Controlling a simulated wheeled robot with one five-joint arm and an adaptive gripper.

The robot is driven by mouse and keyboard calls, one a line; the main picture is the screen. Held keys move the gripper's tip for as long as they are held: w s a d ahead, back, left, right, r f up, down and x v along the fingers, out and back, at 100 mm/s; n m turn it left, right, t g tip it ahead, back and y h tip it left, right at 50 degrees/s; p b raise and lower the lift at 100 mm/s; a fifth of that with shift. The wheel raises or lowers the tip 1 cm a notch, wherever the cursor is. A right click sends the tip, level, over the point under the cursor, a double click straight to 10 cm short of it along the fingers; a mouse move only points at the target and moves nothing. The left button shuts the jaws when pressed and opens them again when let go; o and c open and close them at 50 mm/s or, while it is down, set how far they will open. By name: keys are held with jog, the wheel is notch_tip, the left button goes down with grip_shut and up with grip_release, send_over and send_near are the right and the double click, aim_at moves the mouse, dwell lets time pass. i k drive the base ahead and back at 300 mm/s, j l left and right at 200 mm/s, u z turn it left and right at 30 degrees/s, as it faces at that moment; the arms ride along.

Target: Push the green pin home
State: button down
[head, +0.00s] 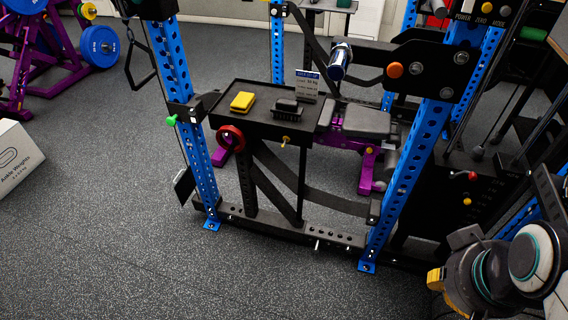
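The green pin (171,120) sticks out to the left from the black bracket (187,112) on the left blue upright (187,100) of the rack. Its green knob stands a little apart from the upright, and how deep its shaft sits is too small to tell. My folded arm (495,268) shows at the lower right, far from the pin. My gripper's fingers cannot be made out clearly there, and nothing of mine touches the pin.
A black tray (228,113) on the rack holds a yellow block (242,102), a black brush-like item (287,108) and a small sign (307,83). A red ring (230,138) hangs below. A white box (15,158) stands left. The floor in front is clear.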

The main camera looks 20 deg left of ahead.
aim_at(170, 121)
jog(key=u, duration=1.7)
